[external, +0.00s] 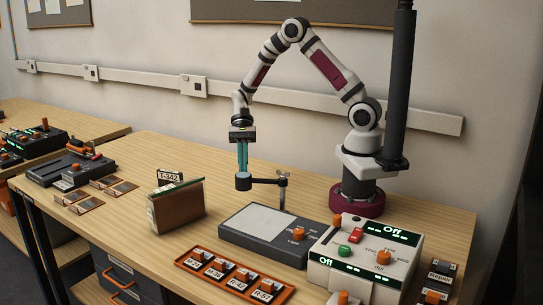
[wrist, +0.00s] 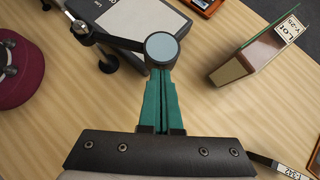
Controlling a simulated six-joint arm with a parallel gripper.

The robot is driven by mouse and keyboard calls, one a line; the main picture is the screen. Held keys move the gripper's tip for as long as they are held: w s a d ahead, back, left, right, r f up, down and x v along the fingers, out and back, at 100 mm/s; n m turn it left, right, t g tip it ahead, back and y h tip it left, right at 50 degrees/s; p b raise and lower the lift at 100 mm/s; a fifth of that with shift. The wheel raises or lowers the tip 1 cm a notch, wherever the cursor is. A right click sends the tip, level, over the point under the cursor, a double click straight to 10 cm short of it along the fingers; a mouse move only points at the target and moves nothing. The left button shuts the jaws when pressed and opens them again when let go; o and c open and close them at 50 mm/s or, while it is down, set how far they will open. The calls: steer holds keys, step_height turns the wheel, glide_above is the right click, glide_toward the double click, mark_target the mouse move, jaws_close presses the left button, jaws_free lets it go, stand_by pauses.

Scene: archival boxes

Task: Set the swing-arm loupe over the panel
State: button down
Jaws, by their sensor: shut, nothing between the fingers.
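The swing-arm loupe has a round lens head (external: 243,182) on a dark arm, joined to an upright post (external: 283,190) at the back of the light panel box. The panel (external: 262,225) is a pale rectangle in a dark housing with an orange knob. The lens hangs beyond the panel's back left edge in the external view. In the wrist view the lens (wrist: 162,47) shows a pale blue top, beside the panel (wrist: 140,18). My gripper (external: 242,171) points down, its teal fingers (wrist: 161,75) shut and empty, tips right at the lens head. I cannot tell whether they touch it.
An orange tray of labelled pieces (external: 235,282) lies in front. A white control unit (external: 365,260) reading Off stands at right. A black pole (external: 399,90) rises beside my base.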

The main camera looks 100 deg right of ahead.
steer(key=w+a+n+g, duration=0.1)
steer(key=a+n, duration=0.1)
steer(key=w+a+n+g, duration=0.1)
steer(key=n+g, duration=0.1)
steer(key=w+a+n+g, duration=0.1)
steer(key=a, duration=0.1)
steer(key=shift+a+n, duration=0.35)
steer(key=shift+n, duration=0.05)
steer(key=a+n+g+h, duration=0.1)
steer(key=a+n+g, duration=0.1)
steer(key=a+n+g+h, duration=0.1)
steer(key=a+n, duration=0.1)
steer(key=a, duration=0.1)
steer(key=shift+a+n+g, duration=0.25)
steer(key=shift+n+g, duration=0.15)
steer(key=shift+s+a+n+g+h, duration=0.2)
steer(key=shift+a+n+g+h, duration=0.1)
steer(key=shift+a+n+h, duration=0.25)
steer(key=shift+s+a+n+g+h, duration=0.2)
steer(key=shift+a+n+g+h, duration=0.15)
steer(key=shift+a+n, duration=0.35)
steer(key=v, duration=1.2)
steer(key=shift+s+a+r, duration=0.1)
steer(key=shift+s, duration=0.05)
